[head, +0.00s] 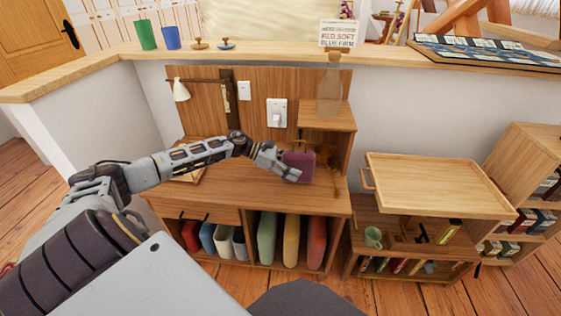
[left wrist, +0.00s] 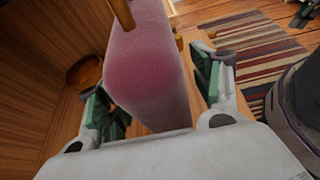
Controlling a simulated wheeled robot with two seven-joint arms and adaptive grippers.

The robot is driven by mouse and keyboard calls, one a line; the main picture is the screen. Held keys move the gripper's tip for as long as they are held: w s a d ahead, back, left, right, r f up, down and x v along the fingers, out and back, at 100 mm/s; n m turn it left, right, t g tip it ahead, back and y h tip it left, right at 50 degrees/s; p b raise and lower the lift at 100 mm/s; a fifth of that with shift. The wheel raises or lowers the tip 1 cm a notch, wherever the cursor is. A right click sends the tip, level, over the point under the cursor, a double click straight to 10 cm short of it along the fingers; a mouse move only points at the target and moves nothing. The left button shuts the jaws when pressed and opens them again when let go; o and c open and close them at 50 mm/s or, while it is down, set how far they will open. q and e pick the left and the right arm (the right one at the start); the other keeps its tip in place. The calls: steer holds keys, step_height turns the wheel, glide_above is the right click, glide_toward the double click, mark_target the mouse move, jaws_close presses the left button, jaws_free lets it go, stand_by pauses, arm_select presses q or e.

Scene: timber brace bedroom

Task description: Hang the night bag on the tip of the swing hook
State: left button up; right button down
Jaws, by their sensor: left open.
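The night bag (head: 300,165) is a mauve, soft-looking block on the right part of the wooden desk. In the left wrist view the bag (left wrist: 145,70) fills the middle, with a tan strap or handle (left wrist: 122,14) at its top. My left gripper (head: 289,171) reaches it from the left. Its green-padded fingers (left wrist: 158,100) are open, one on each side of the bag; I cannot tell whether they touch it. On the wall panel, a dark bar (head: 200,81) runs beside a brass-edged upright plate (head: 226,97); I cannot clearly make out the swing hook's tip. My right gripper is out of view.
A white lamp shade (head: 180,90) hangs at the panel's left. A glass bottle (head: 330,85) stands on the raised shelf (head: 328,117) right of the panel. A brown round object (head: 325,154) lies behind the bag. A wooden tray (head: 435,183) juts out at right.

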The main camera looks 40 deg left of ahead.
arm_select(q)
steer(key=v, duration=1.1)
steer(key=shift+a, duration=0.2)
stand_by(0.9)
steer(key=shift+s+a+r, duration=0.15)
steer(key=shift+s, duration=0.05)
stand_by(0.4)
stand_by(1.1)
